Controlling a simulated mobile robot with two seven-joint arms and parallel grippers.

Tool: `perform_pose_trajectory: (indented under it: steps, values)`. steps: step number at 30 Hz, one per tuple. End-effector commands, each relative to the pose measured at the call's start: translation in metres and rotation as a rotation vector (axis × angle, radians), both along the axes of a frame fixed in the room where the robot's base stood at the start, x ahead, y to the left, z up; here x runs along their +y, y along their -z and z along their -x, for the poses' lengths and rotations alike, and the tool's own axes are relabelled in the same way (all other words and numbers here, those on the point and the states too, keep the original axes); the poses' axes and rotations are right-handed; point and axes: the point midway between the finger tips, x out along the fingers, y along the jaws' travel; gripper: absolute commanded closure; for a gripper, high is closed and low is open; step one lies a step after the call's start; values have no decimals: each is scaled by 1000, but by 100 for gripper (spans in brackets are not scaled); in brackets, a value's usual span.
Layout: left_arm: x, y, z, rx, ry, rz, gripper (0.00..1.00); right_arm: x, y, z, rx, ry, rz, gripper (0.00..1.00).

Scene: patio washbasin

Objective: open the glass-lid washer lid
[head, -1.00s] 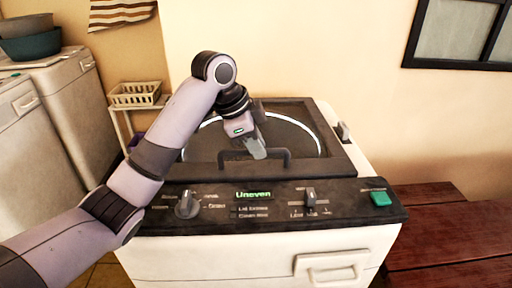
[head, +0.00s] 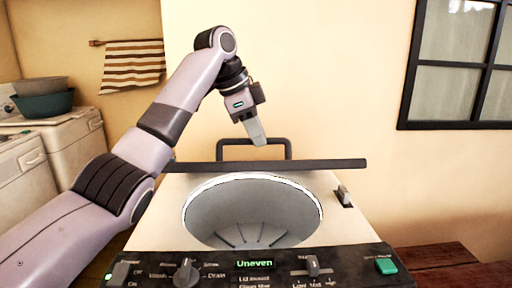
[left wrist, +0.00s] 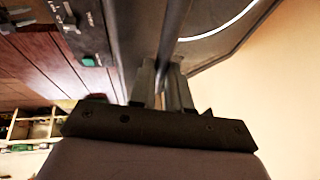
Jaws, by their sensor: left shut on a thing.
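The washer (head: 160,215) stands in front of me with its round drum (head: 250,208) uncovered. Its dark lid (head: 330,164) is raised and shows nearly edge-on in the head view. The lid's dark handle (head: 289,148) stands up from the lid's edge. My left gripper (head: 258,138) is at the handle and shut on it. In the left wrist view the gripper's fingers (left wrist: 165,85) close around the handle bar (left wrist: 174,30), with the lid's glass ring (left wrist: 225,22) beyond. The fingertips are partly hidden. My right gripper is not in view.
The control panel (head: 215,268) with knobs and a green button (head: 387,266) runs along the washer's front. A wooden bench (head: 440,257) is at the right. White machines (head: 75,140) with basins (head: 42,104) stand at the left. A wall with a dark-framed window is behind.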

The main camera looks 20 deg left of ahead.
Motion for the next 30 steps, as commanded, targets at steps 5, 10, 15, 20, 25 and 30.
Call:
perform_pose_trajectory:
  steps: [5,10,15,20,25,30]
  values:
    - [7,-7,-12,1,-15,-5,100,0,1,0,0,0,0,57]
    - [10,-15,-17,4,-14,-8,100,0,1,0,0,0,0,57]
    - [12,-19,-19,5,-14,-10,100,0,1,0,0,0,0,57]
    - [12,-20,-19,5,-14,-12,100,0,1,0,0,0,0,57]
    - [13,-20,-19,6,-15,-11,100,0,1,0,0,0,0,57]
    - [12,-21,-19,6,-13,-9,58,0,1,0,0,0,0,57]
